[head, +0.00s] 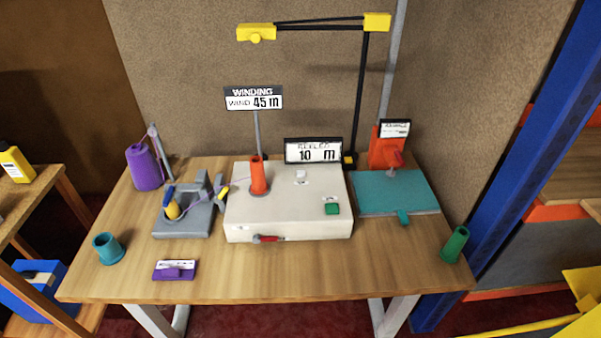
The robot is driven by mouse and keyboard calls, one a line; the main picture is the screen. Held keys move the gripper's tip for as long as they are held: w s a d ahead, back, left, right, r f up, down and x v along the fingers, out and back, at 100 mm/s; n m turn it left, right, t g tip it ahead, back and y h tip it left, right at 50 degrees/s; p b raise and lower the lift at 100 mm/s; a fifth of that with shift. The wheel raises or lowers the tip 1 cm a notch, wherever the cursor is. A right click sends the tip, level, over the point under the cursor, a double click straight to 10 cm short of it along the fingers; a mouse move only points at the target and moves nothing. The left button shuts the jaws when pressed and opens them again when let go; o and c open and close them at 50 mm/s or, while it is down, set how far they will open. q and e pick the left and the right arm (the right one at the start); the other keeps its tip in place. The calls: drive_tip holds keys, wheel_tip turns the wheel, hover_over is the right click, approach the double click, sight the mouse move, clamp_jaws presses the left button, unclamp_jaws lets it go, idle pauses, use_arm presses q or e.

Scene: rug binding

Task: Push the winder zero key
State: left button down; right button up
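The winder (290,222) is a cream box in the middle of the table, with an orange cone (258,178) upright on its top. A small white key (300,175) sits on its top towards the back, and a green key (332,208) sits near the front right. Their labels are too small to read, so I cannot tell which is the zero key. A red-handled part (268,239) is on the front face. The display (313,151) behind the winder reads 10 m. Neither gripper is in view.
A sign (253,98) reads WIND 45 m. A grey fixture (182,222) stands left of the winder, and a teal plate unit (395,195) right. A black lamp-like arm (362,95) rises behind.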

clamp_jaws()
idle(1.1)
